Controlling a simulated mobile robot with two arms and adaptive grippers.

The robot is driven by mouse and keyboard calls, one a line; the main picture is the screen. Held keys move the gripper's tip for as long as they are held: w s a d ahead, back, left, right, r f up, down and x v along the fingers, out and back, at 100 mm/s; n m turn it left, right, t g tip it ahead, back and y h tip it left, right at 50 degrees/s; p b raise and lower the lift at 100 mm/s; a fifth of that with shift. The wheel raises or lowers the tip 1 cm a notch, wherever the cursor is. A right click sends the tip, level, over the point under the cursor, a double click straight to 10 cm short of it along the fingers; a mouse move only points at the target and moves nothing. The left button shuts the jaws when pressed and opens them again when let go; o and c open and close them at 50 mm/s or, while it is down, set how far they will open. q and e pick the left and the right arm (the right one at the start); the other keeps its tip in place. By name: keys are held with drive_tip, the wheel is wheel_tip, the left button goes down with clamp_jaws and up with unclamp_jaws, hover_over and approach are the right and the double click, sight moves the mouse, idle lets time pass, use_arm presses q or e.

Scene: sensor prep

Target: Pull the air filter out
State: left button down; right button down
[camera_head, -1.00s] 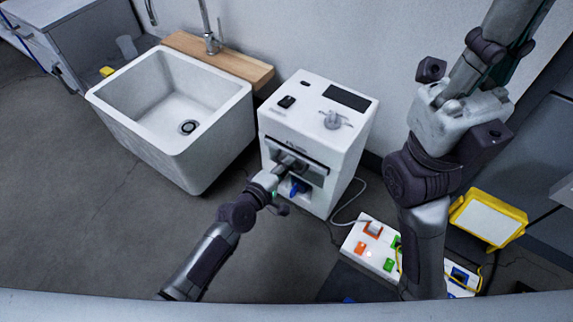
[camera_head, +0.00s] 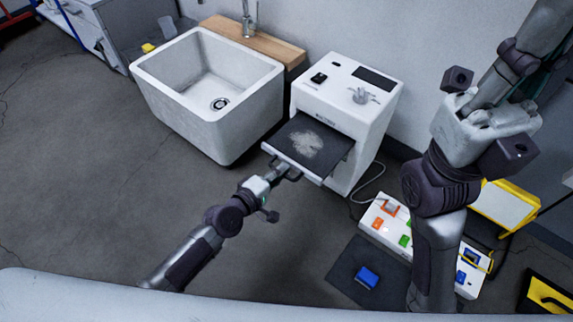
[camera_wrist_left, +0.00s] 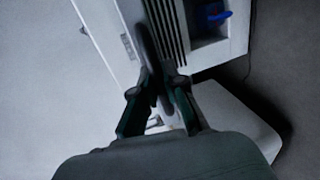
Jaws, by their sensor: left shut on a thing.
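The air filter (camera_head: 330,152) is a flat dark panel with a pale dusty patch and a light front edge. It sticks far out of the front of the white machine (camera_head: 340,105); its back end is at the slot, and I cannot tell how much is inside. My left gripper (camera_head: 288,172) is shut on the filter's front edge. In the left wrist view my left gripper (camera_wrist_left: 158,88) shows its fingers close together in front of the white machine (camera_wrist_left: 105,28); the exact grip is dim.
A white sink (camera_head: 160,105) stands left of the machine. On the right are a white panel with coloured blocks (camera_head: 392,225), a dark mat (camera_head: 343,272) with a blue block (camera_head: 367,277), and a yellow-framed board (camera_head: 505,205).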

use_arm(q)
drive_tip(key=shift+s, duration=0.15)
drive_tip(key=c, duration=1.2)
unclamp_jaws()
drive_tip(key=shift+a, duration=0.1)
drive_tip(key=v, duration=1.2)
